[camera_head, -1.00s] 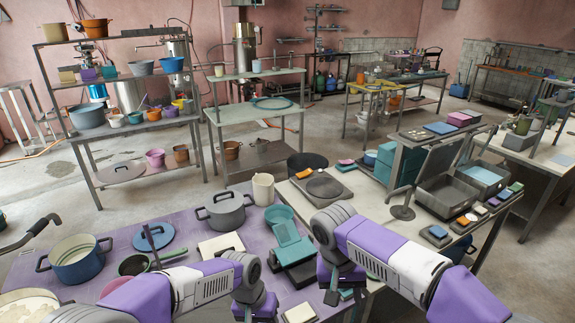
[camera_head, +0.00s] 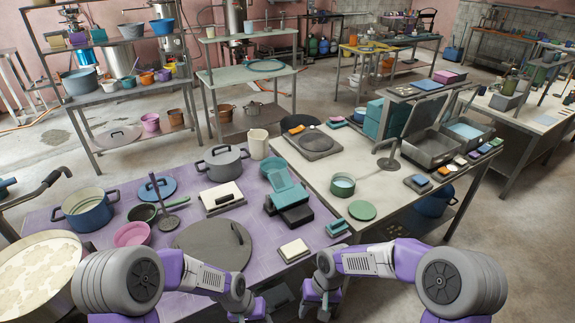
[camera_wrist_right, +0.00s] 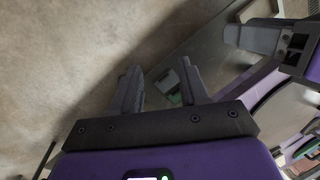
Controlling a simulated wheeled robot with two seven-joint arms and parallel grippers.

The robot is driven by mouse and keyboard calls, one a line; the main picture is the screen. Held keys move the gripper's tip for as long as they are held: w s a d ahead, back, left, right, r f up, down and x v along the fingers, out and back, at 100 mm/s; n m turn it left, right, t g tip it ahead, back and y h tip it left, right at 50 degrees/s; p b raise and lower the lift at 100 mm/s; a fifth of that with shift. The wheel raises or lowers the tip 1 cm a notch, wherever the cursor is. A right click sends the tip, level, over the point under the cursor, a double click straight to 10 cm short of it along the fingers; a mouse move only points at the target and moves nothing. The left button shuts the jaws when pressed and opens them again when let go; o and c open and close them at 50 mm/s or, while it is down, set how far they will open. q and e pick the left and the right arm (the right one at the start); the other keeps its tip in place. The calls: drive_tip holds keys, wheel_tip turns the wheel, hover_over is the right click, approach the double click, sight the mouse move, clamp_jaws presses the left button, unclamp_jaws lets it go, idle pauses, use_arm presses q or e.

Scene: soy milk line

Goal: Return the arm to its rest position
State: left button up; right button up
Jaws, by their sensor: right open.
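My right gripper (camera_head: 317,308) is at the bottom middle of the head view, in front of the near edge of the tables. It is open, with two dark fingers spread and nothing between them in the right wrist view (camera_wrist_right: 163,88). My left gripper (camera_head: 248,312) hangs beside it on the left, also low at the front; its fingers are too cut off to judge. Both arms are folded close to my body. No object is seen in the right gripper.
The purple-topped table (camera_head: 285,237) holds a grey pot (camera_head: 222,166), a blue pot (camera_head: 86,212), a large grey lid (camera_head: 212,246) and teal trays (camera_head: 285,187). The pale table (camera_head: 325,184) holds a small pot (camera_head: 342,185) and a green lid (camera_head: 361,210).

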use_arm(q)
drive_tip(key=s+a+f+n, duration=0.1)
drive_tip(key=s+f+n, duration=0.1)
drive_tip(key=s+f, duration=1)
drive_tip(key=shift+s+a+n+t+h, duration=0.2)
drive_tip(key=shift+a+n+t+h, duration=0.1)
drive_tip(key=shift+a+t, duration=0.1)
use_arm(e)
drive_tip(key=s+d+f+m+t+y, duration=0.1)
drive_tip(key=s+d+f+m+t, duration=0.1)
drive_tip(key=s+f, duration=1.2)
wheel_tip(320, 180, down, 3)
drive_tip(key=shift+s+d+r+m+y, duration=0.2)
drive_tip(key=shift+d+m+y, duration=0.2)
drive_tip(key=shift+d+m, duration=0.1)
drive_tip(key=shift+w+a, duration=0.1)
use_arm(q)
drive_tip(key=shift+a, duration=0.1)
use_arm(e)
drive_tip(key=shift+a, duration=0.1)
